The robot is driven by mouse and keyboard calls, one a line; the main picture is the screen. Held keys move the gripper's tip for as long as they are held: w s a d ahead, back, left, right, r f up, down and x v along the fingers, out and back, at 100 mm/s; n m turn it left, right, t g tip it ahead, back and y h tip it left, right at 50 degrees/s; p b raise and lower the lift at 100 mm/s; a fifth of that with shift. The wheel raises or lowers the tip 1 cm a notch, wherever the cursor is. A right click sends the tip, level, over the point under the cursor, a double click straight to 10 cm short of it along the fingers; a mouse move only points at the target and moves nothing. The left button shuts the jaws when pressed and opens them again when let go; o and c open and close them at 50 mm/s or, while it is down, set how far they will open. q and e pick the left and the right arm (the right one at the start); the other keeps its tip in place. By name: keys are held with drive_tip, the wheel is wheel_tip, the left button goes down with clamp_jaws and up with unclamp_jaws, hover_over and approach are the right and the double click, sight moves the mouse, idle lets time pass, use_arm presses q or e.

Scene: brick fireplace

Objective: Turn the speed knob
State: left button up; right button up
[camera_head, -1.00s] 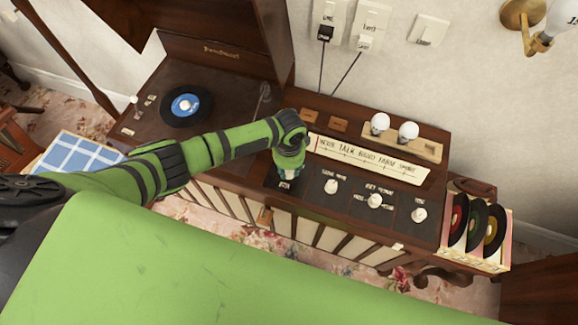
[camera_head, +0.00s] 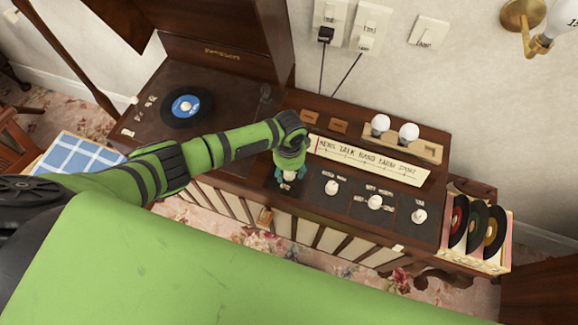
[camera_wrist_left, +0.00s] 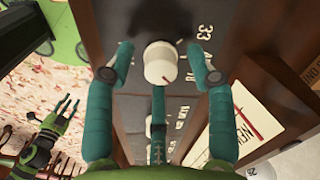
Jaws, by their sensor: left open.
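The white speed knob (camera_wrist_left: 160,63) has a dark red pointer line and sits on a dark panel with numbers around it, "33" among them. My left gripper (camera_wrist_left: 160,72) is open, with a teal finger on each side of the knob and a third finger below it. Gaps show between the side fingers and the knob. In the head view my left gripper (camera_head: 288,178) is over the leftmost knob panel and partly hides the knob. My right gripper (camera_wrist_left: 62,110) shows small in the left wrist view, its fingers spread and empty over the floor.
Other white knobs (camera_head: 375,202) stand to the right on the console. Behind them are a dial strip (camera_head: 368,159) and two bulbs (camera_head: 409,131). A turntable record (camera_head: 186,105) lies left, and a record rack (camera_head: 480,225) stands right.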

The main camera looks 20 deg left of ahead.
use_arm(q)
wheel_tip(320, 180, up, 12)
idle(0.5)
drive_tip(key=shift+f, duration=0.1)
